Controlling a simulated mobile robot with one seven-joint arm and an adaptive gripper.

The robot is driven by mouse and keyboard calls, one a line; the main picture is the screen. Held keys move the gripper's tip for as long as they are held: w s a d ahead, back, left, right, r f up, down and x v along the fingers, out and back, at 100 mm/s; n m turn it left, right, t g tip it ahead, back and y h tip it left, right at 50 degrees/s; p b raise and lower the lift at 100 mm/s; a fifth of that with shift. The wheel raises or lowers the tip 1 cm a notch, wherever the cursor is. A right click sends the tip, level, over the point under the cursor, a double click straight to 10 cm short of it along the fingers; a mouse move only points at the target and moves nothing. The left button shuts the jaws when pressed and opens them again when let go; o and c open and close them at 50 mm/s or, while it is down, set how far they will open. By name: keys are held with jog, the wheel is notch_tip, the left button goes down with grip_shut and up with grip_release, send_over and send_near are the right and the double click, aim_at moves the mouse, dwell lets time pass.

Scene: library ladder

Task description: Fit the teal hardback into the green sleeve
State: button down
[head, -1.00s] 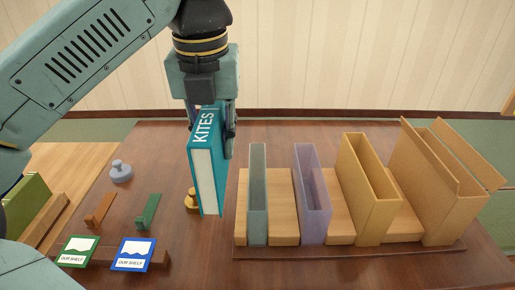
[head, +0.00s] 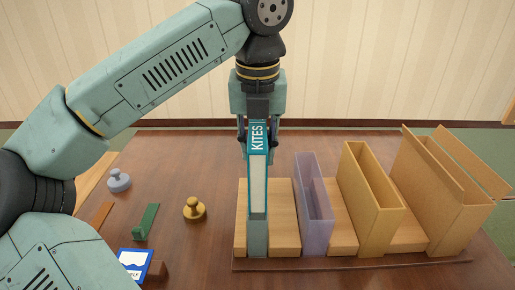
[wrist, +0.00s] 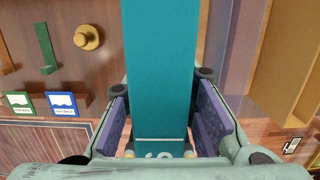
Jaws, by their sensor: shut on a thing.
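The teal hardback (head: 258,137), lettered KITES, is upright in my gripper (head: 258,128), which is shut on it near its top. Its pale page edge (head: 258,185) faces the head camera. The book is lined up with the green sleeve (head: 258,238), the narrow leftmost slot in the row. Its lower end meets the top of the sleeve's front face in the head view. I cannot tell how far inside it is. In the wrist view the teal cover (wrist: 160,70) runs away between the fingers and hides the sleeve's mouth.
A purple sleeve (head: 316,225) stands close to the right, then a yellow sleeve (head: 372,225) and an open cardboard box (head: 460,220). Wooden blocks (head: 284,235) fill the gaps. A brass knob (head: 194,210) and a green piece (head: 146,222) lie left.

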jog(key=shift+f+b, duration=0.5)
jog(key=shift+f, duration=0.1)
jog(key=c, duration=1.3)
grip_release()
jog(key=r, duration=0.4)
jog(key=s+r+p, duration=0.1)
jog(key=r, duration=0.4)
jog(key=r+p, duration=0.1)
jog(key=r, duration=0.3)
jog(key=shift+s+r, duration=0.15)
jog(key=shift+s, duration=0.1)
